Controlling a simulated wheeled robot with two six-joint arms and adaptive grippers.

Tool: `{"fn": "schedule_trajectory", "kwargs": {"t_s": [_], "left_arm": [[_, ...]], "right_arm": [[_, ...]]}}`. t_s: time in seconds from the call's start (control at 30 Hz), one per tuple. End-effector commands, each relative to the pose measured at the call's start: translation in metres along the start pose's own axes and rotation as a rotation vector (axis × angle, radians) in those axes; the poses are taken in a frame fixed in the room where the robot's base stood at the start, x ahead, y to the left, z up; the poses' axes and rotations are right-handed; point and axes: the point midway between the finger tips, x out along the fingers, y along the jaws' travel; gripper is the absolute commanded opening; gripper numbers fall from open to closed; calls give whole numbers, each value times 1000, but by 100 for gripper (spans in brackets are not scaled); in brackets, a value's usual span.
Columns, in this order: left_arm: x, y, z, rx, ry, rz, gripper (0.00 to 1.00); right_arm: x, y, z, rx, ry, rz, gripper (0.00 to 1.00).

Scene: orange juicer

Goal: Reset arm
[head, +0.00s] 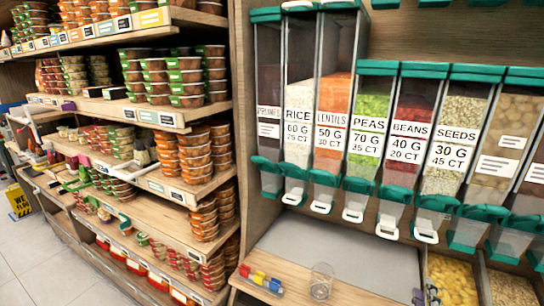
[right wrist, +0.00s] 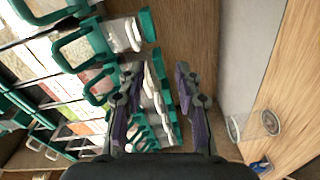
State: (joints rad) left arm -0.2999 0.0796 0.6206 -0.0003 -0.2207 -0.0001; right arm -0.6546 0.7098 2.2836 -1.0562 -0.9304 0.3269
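My right gripper (right wrist: 159,68) is open in the right wrist view, its two dark fingers apart with nothing between them. The teal dispenser spouts show behind and to the left of the fingers. In the head view only a small part of what seems to be my right gripper (head: 425,297) shows at the bottom edge, over the lower bins. My left gripper is not in the head view. No orange or juicer shows.
A clear glass (head: 320,281) stands on the wooden counter (head: 345,293), beside coloured items (head: 262,280). Food dispensers (head: 330,110) with teal spouts hang above. Shelves of stacked tubs (head: 195,155) stand left. A yellow floor sign (head: 18,200) stands far left.

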Motion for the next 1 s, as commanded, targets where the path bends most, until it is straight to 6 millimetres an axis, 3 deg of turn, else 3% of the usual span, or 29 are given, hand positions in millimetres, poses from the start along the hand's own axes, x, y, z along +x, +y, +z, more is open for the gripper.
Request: {"fn": "schedule_trajectory", "kwargs": {"t_s": [0.03, 0.1, 0.17, 0.3, 0.53, 0.57, 0.87, 1.0], "left_arm": [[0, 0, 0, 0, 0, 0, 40], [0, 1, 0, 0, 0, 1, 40], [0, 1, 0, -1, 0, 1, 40], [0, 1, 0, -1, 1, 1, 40], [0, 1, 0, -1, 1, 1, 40], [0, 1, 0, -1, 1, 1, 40], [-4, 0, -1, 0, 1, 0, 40], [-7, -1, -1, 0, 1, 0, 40]], "right_arm": [[-10, -17, 20, 123, -145, -80, 34], [-32, -50, 38, 274, -333, -231, 34], [-55, -77, 42, 375, -451, -362, 34], [-107, -126, 26, 542, -613, -649, 34], [-180, -162, -32, 714, -690, -1054, 34], [-183, -169, -34, 717, -695, -1083, 34], [-162, -288, 7, 691, -749, -1086, 34], [-170, -358, 40, 681, -781, -1098, 34]]}}
